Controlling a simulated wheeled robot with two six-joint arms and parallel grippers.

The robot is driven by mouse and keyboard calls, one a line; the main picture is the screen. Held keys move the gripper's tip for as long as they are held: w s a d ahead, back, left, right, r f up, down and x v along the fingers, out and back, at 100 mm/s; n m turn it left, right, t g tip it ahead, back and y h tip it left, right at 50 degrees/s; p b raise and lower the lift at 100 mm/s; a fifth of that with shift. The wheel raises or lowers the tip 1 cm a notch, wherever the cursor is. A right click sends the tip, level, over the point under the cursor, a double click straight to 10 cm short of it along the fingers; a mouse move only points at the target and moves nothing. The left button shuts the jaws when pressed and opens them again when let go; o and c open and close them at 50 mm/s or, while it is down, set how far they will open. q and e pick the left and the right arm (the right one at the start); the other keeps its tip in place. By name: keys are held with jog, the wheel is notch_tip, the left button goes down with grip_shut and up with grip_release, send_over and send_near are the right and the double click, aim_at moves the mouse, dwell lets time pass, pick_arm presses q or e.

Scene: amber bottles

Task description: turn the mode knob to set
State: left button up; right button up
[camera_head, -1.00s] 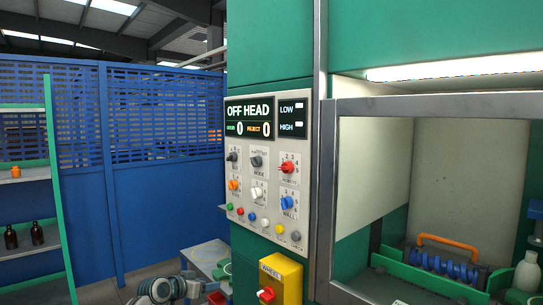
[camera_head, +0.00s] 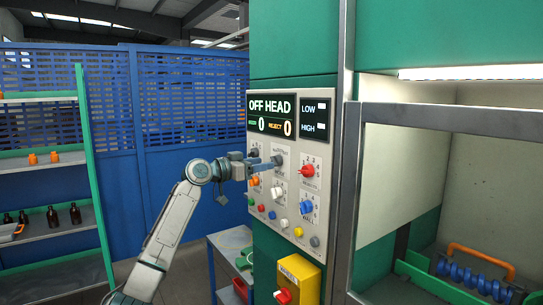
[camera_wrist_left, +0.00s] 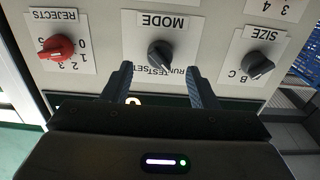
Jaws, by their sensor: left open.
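The mode knob (camera_head: 277,160) is a dark grey pointer knob in the upper middle of the white control panel (camera_head: 262,220). In the left wrist view, which looks upside down, the mode knob (camera_wrist_left: 160,55) sits under its MODE label, near the words RUN, TEST and SET. Which word it points at is hard to tell. My left gripper (camera_head: 262,165) is at the panel in front of the knob. In the wrist view the left gripper (camera_wrist_left: 160,70) is open, its fingers on either side of the knob, apart from it. My right gripper is not in view.
A red rejects knob (camera_wrist_left: 55,47) and a dark size knob (camera_wrist_left: 257,65) flank the mode knob. The panel display (camera_head: 272,115) reads OFF HEAD. A yellow box (camera_head: 299,275) with a red knob is below. Shelves with amber bottles (camera_head: 75,213) stand at left.

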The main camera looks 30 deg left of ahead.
aim_at(276, 161)
pick_arm(q)
jog(key=p+x, duration=0.1)
jog(key=x, duration=0.3)
jog(key=shift+w+p, duration=0.15)
jog(key=shift+p, duration=0.15)
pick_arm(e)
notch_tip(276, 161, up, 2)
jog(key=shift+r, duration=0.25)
pick_arm(q)
jog(key=shift+c, duration=0.2)
jog(key=c, duration=0.9)
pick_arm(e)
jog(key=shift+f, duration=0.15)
